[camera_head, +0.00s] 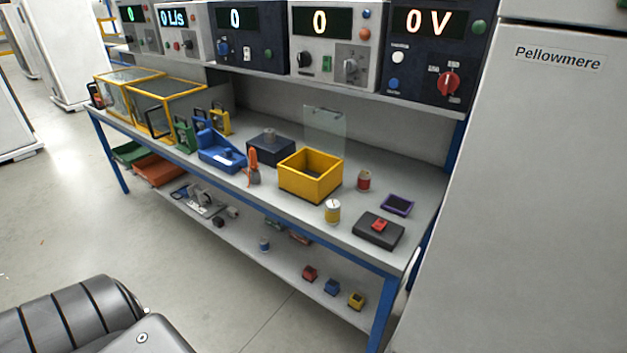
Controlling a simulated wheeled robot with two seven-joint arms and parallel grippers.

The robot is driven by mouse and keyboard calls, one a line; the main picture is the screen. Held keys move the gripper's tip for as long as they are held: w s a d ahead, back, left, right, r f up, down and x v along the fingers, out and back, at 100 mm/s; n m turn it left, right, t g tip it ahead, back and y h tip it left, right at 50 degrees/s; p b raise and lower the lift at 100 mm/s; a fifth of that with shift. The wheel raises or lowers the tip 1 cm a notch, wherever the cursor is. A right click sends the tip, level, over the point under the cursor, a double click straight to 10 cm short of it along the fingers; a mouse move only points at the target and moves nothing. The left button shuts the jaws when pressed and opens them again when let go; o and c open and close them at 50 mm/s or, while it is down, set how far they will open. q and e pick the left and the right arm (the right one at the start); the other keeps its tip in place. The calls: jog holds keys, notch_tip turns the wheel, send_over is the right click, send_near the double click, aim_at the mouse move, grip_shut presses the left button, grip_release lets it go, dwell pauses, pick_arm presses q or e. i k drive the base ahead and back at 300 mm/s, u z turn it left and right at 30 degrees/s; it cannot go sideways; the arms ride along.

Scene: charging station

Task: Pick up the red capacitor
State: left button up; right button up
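The red capacitor (364,180) looks like a small red cylinder with a pale top. It stands upright on the grey workbench (405,250), just right of a yellow open box (312,175) and apart from it. A similar yellow cylinder (333,211) stands nearer the bench's front edge. Neither of my grippers is in view, and nothing holds the red capacitor.
A purple-rimmed tray (398,205) and a black device with a red top (378,230) lie to the right. A clear panel (325,127) stands behind the box. Instruments (435,50) line the upper shelf. A tall grey cabinet (520,200) bounds the right side.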

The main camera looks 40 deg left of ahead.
aim_at(363, 183)
jog(key=z, duration=2.05)
jog(key=k, duration=0.9)
jog(key=u, duration=1.5)
jog(key=i, duration=0.5)
jog(key=z, duration=0.05)
